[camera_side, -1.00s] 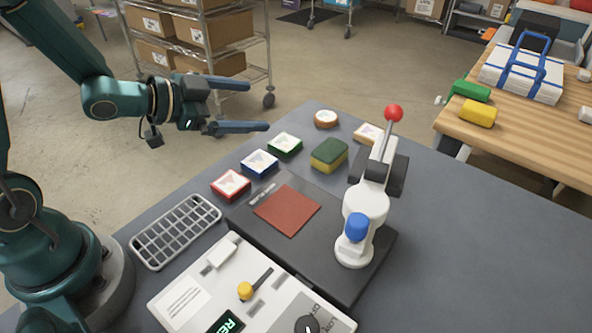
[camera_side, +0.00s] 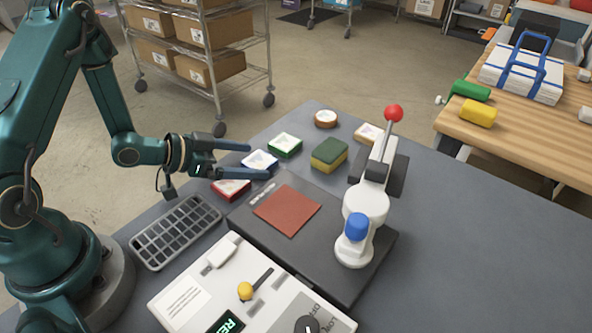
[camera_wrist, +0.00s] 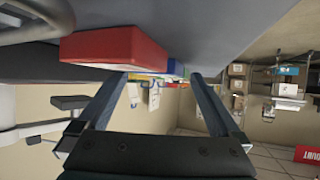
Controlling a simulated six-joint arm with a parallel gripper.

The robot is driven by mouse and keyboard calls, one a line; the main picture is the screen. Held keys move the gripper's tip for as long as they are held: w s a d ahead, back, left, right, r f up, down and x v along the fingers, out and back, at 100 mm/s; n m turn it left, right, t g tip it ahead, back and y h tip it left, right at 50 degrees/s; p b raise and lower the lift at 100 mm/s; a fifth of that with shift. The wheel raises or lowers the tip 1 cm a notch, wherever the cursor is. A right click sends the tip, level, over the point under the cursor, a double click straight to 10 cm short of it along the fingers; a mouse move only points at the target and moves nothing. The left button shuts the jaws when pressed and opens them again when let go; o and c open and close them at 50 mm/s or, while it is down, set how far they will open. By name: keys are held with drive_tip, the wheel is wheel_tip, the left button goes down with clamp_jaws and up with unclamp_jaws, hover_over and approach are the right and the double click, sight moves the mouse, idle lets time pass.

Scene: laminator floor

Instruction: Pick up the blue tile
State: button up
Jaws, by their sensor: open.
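The blue tile (camera_side: 262,157), white-topped with a pale triangle mark, lies on the grey table between the red tile (camera_side: 231,188) and the green tile (camera_side: 285,145). My gripper (camera_side: 259,161) is open and level. In the side view its fingers overlap the blue tile, hiding part of it; I cannot tell the height gap or any contact. In the wrist view the red tile (camera_wrist: 115,48) looms large and near the left finger. A small blue patch (camera_wrist: 177,68) shows beyond, between the fingertips of my gripper (camera_wrist: 161,79).
A grey grid rack (camera_side: 175,231) and control panel (camera_side: 250,290) are in front.

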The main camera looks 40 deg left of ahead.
drive_tip(key=shift+w+d+f, duration=0.2)
drive_tip(key=shift+w+f, duration=0.05)
drive_tip(key=shift+w, duration=0.2)
drive_tip(key=c, duration=1.5)
drive_tip(key=shift+r, duration=0.15)
